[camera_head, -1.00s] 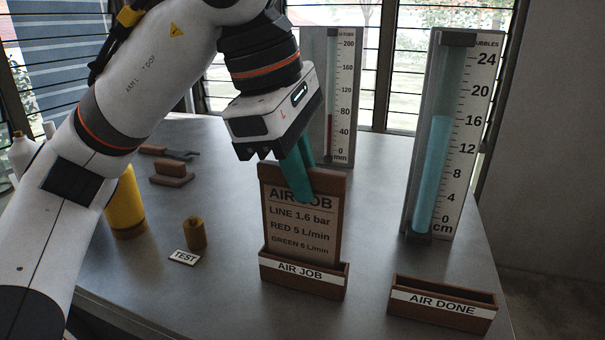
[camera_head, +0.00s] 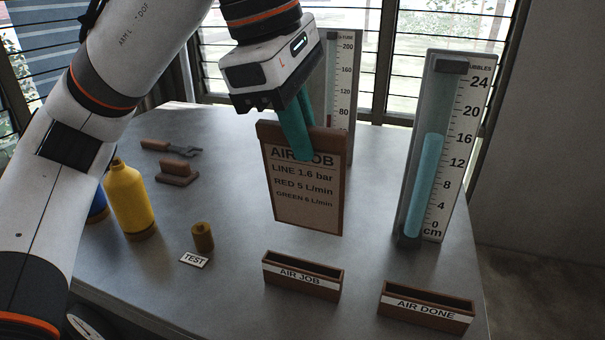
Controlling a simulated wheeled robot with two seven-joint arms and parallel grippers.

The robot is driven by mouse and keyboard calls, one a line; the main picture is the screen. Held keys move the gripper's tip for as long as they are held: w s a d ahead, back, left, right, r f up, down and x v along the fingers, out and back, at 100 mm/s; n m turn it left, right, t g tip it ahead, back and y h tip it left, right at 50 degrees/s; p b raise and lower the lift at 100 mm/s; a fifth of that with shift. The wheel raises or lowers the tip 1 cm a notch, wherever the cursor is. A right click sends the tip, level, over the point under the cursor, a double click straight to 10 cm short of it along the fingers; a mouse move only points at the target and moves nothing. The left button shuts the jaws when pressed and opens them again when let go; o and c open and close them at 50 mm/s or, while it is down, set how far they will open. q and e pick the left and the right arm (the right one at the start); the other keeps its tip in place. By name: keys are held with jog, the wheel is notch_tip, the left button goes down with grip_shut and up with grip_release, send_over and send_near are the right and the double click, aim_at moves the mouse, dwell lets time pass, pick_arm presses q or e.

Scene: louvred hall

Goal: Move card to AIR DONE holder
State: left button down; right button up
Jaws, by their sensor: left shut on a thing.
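The card (camera_head: 304,190) is a brown-framed board headed AIR JOB, with lines for LINE 1.6 bar, RED 5 L/min and GREEN 6 L/min. My left gripper (camera_head: 300,150) is shut on its top edge with teal fingers, one finger covering part of the heading. The card hangs nearly upright, its bottom edge clear above the AIR JOB holder (camera_head: 302,284). That holder's slot is empty. The AIR DONE holder (camera_head: 425,307) is a brown slotted box to the right and nearer, also empty. My right gripper is out of view.
A tall blue-filled tube with a cm scale (camera_head: 420,180) stands behind the AIR DONE holder. Another scaled tube (camera_head: 343,90) stands behind the card.

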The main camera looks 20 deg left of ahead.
pick_arm(q)
notch_tip(320, 180, up, 2)
jog(key=shift+p, duration=0.45)
jog(key=shift+s+f, duration=0.1)
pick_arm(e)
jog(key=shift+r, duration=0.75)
pick_arm(q)
jog(key=d+r+g, duration=0.1)
jog(key=d+r, duration=0.2)
jog(key=d, duration=0.6)
jog(key=d+r+g, duration=0.1)
jog(key=d+r, duration=0.1)
jog(key=d, duration=0.7)
jog(key=a+b+x, duration=0.1)
jog(key=b+x, duration=0.3)
jog(key=x, duration=0.4)
jog(key=shift+s+a+f, duration=0.2)
jog(key=shift+s+a, duration=0.15)
jog(key=shift+a, duration=0.45)
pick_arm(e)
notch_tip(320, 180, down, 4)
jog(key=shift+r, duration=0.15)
pick_arm(q)
jog(key=shift+f, duration=0.15)
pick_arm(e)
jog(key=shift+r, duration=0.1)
